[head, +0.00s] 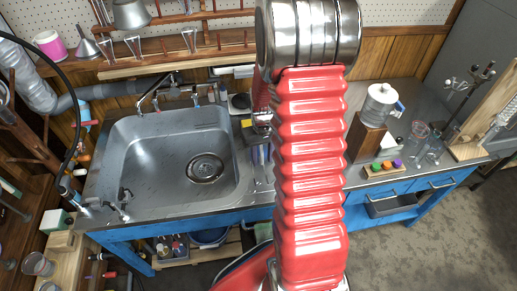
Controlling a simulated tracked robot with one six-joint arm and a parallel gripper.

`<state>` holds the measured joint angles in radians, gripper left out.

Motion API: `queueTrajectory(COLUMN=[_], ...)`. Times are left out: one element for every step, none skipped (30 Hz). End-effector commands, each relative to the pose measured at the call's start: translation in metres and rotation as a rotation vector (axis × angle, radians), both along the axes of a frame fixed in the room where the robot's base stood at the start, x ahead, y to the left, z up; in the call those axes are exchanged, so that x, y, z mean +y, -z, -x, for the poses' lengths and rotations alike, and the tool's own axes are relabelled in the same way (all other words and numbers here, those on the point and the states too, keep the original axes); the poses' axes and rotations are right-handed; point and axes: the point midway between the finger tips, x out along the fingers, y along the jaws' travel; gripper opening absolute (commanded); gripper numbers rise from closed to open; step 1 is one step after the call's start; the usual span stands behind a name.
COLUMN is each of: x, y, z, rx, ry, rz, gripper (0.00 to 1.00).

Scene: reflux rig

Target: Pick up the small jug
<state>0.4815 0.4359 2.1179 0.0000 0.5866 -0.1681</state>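I cannot tell for sure which vessel is the small jug. A small clear vessel with a reddish tint (418,131) stands on the metal worktop at the right, beside other glassware. A larger clear container with a white lid and a blue part (380,103) stands on a brown wooden block left of it. My red ribbed arm with its metal joint fills the middle of the head view and hides part of the worktop. My gripper is not visible.
A steel sink (177,157) takes up the left of the bench. A wooden shelf (175,60) with funnels is above it. A small block with coloured knobs (383,168) lies near the front edge. A wooden stand (490,118) and clamps are at the far right.

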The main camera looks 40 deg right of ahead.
Motion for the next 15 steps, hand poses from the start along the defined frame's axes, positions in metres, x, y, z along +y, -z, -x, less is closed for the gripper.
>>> queueTrajectory(x=[0.001,0.002,0.002,0.002,0.003,0.002,0.002,0.002,0.002,0.002,0.002,0.002,0.002,0.002,0.002], y=[0.007,0.010,0.015,0.019,0.023,0.028,0.031,0.034,0.037,0.039,0.041,0.042,0.043,0.043,0.043], z=[0.001,0.001,0.000,0.000,0.000,0.000,0.000,0.000,0.000,-0.001,-0.001,-0.001,-0.001,-0.001,-0.001], rx=[0.004,0.004,0.003,0.004,0.004,0.003,0.003,0.003,0.003,0.003,0.002,0.001,0.001,0.001,0.001], ry=[0.000,0.000,0.000,0.000,0.000,0.000,0.000,0.000,0.000,0.000,0.000,0.000,0.000,0.000,0.000], rz=[-0.002,-0.002,-0.002,-0.002,-0.002,-0.002,-0.002,-0.002,-0.002,-0.001,-0.001,0.000,0.000,0.000,0.000], gripper=[0.34,0.34,0.34,0.34,0.34,0.34,0.34,0.34,0.34,0.34,0.34,0.34,0.34,0.34,0.34])
